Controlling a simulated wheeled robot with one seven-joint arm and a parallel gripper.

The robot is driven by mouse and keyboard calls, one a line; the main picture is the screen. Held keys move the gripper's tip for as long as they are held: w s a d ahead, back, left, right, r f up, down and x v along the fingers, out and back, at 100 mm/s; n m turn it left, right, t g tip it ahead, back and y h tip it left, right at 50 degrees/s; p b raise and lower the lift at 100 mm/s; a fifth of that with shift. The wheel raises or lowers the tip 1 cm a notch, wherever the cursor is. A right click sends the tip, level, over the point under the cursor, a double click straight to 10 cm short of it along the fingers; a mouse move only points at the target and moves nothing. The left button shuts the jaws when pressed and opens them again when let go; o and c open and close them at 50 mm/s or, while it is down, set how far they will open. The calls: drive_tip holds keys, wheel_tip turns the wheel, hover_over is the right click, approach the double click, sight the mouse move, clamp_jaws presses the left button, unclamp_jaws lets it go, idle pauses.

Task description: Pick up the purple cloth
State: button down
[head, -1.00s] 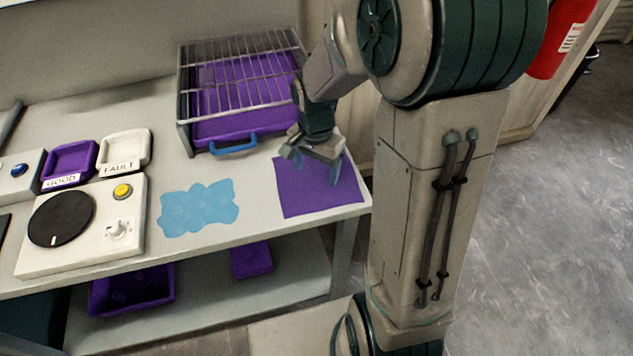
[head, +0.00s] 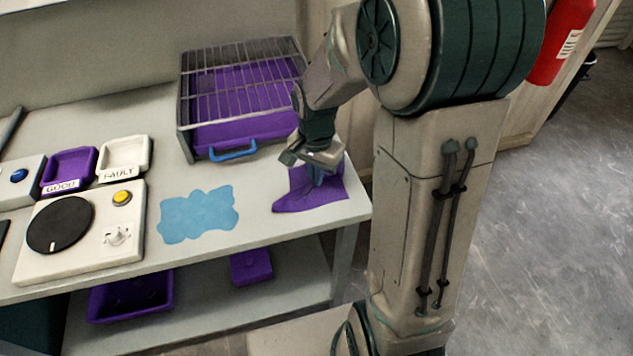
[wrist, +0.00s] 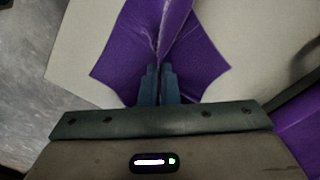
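The purple cloth (head: 308,195) lies at the right end of the table and is bunched up into a fold at its middle. In the wrist view the cloth (wrist: 200,65) shows a raised ridge between my fingertips. My gripper (head: 316,178) points down at the cloth. In the wrist view my gripper (wrist: 159,72) has its two blue fingers close together, shut on the pinched fold. The cloth's outer edges still rest on the tabletop.
A blue puddle-shaped patch (head: 198,213) lies left of the cloth. Behind stands a wire rack over a purple tray with a blue handle (head: 233,150). Purple GOOD (head: 70,168) and white FAULT (head: 124,157) trays and a dial panel (head: 100,243) are at left.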

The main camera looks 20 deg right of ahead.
wheel_tip(320, 180, up, 12)
drive_tip(key=p, duration=0.9)
idle(0.6)
